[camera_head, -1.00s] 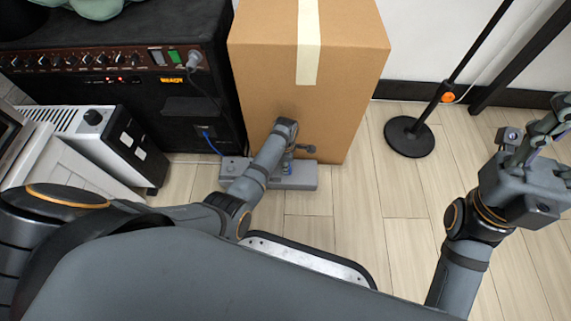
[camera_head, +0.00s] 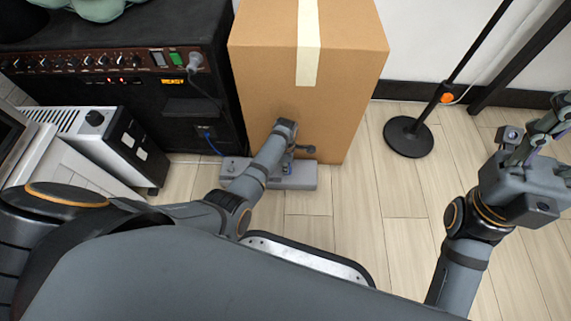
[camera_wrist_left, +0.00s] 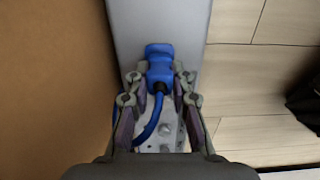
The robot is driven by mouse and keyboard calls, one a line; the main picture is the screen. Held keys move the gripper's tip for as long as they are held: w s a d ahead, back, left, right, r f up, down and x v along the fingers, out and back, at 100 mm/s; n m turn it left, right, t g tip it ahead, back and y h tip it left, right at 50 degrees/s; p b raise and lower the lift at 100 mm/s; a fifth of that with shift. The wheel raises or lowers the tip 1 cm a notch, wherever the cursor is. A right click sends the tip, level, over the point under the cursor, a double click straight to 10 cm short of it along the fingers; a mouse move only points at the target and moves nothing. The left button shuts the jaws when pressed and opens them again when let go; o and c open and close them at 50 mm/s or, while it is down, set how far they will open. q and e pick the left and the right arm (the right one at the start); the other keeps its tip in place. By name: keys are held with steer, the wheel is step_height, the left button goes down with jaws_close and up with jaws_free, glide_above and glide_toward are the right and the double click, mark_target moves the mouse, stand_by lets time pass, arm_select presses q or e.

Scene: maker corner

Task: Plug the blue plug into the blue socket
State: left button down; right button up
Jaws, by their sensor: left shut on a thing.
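The blue plug (camera_wrist_left: 160,72) sits between the fingers of my left gripper (camera_wrist_left: 158,88) in the left wrist view, with its blue cord (camera_wrist_left: 150,128) curving back beneath. My left gripper is shut on it. A grey power strip (camera_head: 302,177) lies on the floor, and its surface (camera_wrist_left: 157,20) is under and ahead of the plug. A wider blue part (camera_wrist_left: 158,49) shows at the plug's front end; I cannot tell whether it is the plug's head or the blue socket. My right gripper (camera_head: 540,138) is raised at the far right, away from the strip; its jaw opening is unclear.
A cardboard box (camera_head: 300,95) stands right behind the strip. A black amplifier (camera_head: 130,80) with a grey plug (camera_head: 194,62) is on the left, beside a white and black unit (camera_head: 130,145). A stand base (camera_head: 408,137) is on the right. The floor right of the strip is clear.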

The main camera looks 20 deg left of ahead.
arm_select(q)
steer(key=shift+f+b, duration=0.35)
steer(key=shift+f, duration=0.25)
stand_by(0.5)
steer(key=c, duration=1.1)
jaws_free()
step_height(320, 180, up, 12)
